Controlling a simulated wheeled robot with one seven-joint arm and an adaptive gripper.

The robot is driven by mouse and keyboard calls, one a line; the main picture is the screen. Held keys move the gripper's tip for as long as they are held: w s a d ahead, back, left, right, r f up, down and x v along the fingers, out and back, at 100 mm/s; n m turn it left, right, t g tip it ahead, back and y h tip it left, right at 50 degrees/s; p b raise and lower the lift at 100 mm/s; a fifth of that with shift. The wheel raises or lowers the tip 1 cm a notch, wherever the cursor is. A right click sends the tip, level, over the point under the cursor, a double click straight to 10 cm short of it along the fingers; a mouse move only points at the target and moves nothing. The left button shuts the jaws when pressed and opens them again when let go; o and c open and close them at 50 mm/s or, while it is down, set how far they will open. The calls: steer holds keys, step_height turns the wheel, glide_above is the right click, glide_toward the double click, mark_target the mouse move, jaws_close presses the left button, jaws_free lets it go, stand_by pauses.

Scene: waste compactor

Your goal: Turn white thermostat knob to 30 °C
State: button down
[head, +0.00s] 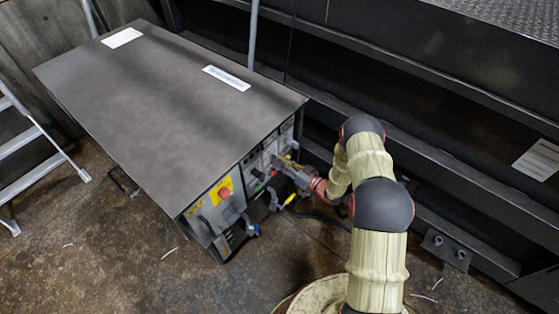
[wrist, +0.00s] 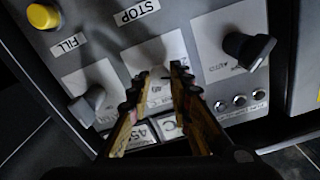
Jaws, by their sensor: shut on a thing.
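My gripper (wrist: 158,80) reaches over the control panel (wrist: 100,40), with one finger on each side of the white thermostat knob (wrist: 157,75). It is shut on this knob, which is small, pale and partly hidden by the fingers. The knob sits on a white label plate (wrist: 150,55). Part of the scale shows there, but the pointer and setting are not readable. In the head view my gripper (head: 285,163) is at the right part of the cabinet's front panel, and the knob is hidden.
A black knob (wrist: 247,50) is right of my gripper, and a grey knob (wrist: 88,103) is at the left. A yellow button (wrist: 43,16) is at the upper left. The cabinet (head: 165,95) has a red button (head: 225,193). A ladder (head: 35,145) stands left.

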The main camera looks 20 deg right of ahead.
steer(key=shift+w+d+m, duration=0.1)
steer(key=shift+m, duration=3.9)
steer(key=c, duration=1.6)
jaws_free()
steer(key=shift+c, duration=0.2)
steer(key=v, duration=1.2)
